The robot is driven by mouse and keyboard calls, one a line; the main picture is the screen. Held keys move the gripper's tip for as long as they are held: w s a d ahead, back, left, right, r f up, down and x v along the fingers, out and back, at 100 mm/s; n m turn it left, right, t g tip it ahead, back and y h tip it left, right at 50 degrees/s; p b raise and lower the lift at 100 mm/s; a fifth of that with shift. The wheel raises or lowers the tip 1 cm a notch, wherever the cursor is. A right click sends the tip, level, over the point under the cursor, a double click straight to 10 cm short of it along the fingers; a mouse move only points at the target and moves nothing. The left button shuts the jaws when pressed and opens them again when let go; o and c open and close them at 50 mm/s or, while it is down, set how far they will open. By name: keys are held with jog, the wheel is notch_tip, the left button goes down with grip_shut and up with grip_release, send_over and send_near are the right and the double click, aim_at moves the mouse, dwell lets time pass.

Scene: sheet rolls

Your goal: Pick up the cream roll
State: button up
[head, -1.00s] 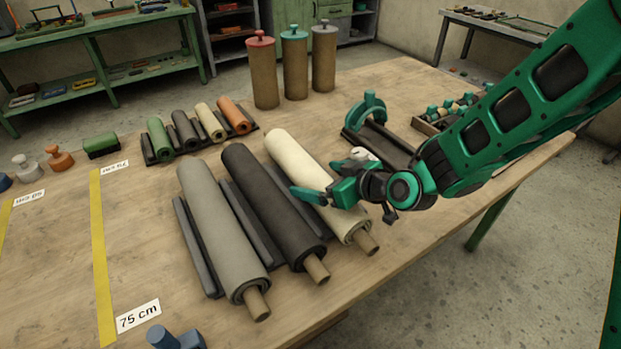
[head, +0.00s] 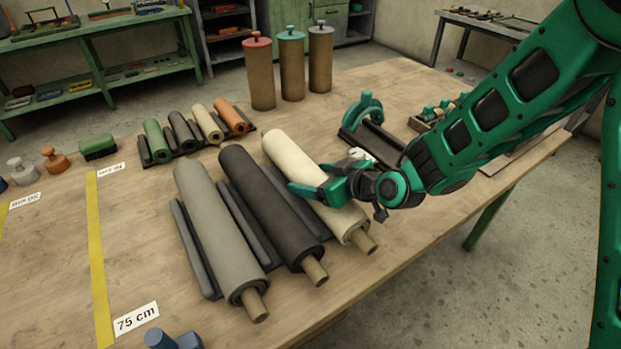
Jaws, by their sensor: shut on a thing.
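The large cream roll (head: 290,160) lies at a slant on the wooden table, to the right of the dark roll, with its brown core (head: 367,243) sticking out at the near end. My gripper (head: 318,190) reaches in from the right and is shut across the middle of the cream roll. One green finger shows on the roll's left side; the far finger is mostly hidden by the gripper and the roll. I see no clear gap under the roll.
A dark roll (head: 268,200) and a grey roll (head: 215,225) lie close by on the left, with dark rails between. Small rolls (head: 208,122) lie behind. Three upright brown cylinders (head: 292,70) stand at the back. A green arched holder (head: 366,108) is right of the cream roll.

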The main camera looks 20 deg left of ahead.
aim_at(297, 162)
jog(key=shift+w+r, duration=0.1)
jog(key=shift+r, duration=0.15)
jog(key=shift+r, duration=0.9)
jog(key=shift+s+a+r, duration=0.1)
jog(key=shift+a+r, duration=0.05)
jog(key=shift+r, duration=0.5)
jog(key=shift+s+a+r, duration=0.1)
jog(key=shift+r, duration=0.5)
jog(key=s+a+r, duration=0.1)
jog(key=a+r, duration=0.1)
jog(key=s+a+r, duration=0.1)
jog(key=s+a, duration=0.1)
jog(key=a, duration=0.1)
jog(key=s+a+r, duration=0.1)
jog(key=a+r, duration=0.1)
jog(key=a, duration=0.1)
jog(key=shift+s+a+r, duration=0.1)
jog(key=shift+s+r, duration=0.2)
jog(key=shift+s, duration=0.05)
jog(key=shift+s+a+r, duration=0.5)
jog(key=shift+a+r, duration=0.05)
jog(key=shift+a, duration=0.25)
